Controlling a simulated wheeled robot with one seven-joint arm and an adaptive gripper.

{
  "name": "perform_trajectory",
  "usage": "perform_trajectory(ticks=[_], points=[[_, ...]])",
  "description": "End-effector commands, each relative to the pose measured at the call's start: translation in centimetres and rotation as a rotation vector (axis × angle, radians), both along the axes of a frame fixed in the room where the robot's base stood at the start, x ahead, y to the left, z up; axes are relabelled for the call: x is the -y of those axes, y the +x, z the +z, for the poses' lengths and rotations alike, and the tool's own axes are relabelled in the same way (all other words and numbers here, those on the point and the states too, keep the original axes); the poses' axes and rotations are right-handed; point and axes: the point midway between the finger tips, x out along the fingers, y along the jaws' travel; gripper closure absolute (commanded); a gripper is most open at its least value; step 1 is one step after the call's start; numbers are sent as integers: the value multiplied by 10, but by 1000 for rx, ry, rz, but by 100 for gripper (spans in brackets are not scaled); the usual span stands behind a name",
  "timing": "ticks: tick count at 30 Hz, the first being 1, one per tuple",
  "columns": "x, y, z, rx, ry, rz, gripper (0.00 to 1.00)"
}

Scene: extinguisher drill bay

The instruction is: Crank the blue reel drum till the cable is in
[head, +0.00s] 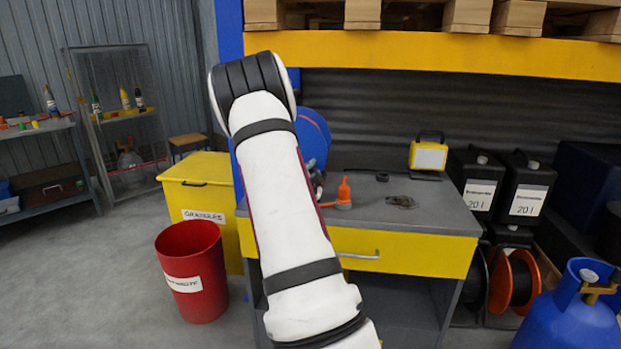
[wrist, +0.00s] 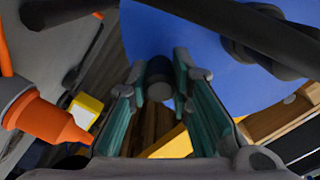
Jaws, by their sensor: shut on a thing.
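The blue reel drum (head: 314,138) stands at the bench's left end in the head view, largely hidden behind my arm. Its blue face (wrist: 215,50) fills the upper middle of the wrist view. My gripper (wrist: 159,76) has its two teal-padded fingers on either side of a dark round crank handle (wrist: 159,84), shut on it in front of the drum. In the head view my gripper is mostly hidden behind my arm. I cannot clearly make out the drum's cable.
An orange oil can (head: 343,194) stands on the grey bench (head: 440,215), close to my gripper; its nozzle (wrist: 50,120) shows left in the wrist view. A small tangle (head: 400,202) and yellow lamp (head: 428,155) are farther right. A red bin (head: 192,270) stands left.

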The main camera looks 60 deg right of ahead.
Motion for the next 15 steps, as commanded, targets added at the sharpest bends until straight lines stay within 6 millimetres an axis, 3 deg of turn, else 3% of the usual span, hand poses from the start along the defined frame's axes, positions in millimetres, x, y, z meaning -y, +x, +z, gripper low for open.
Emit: perform_trajectory(ticks=[1,15], points=[[-1,2,-11,34,19,0,100],[-9,19,-33,334,148,0,100]])
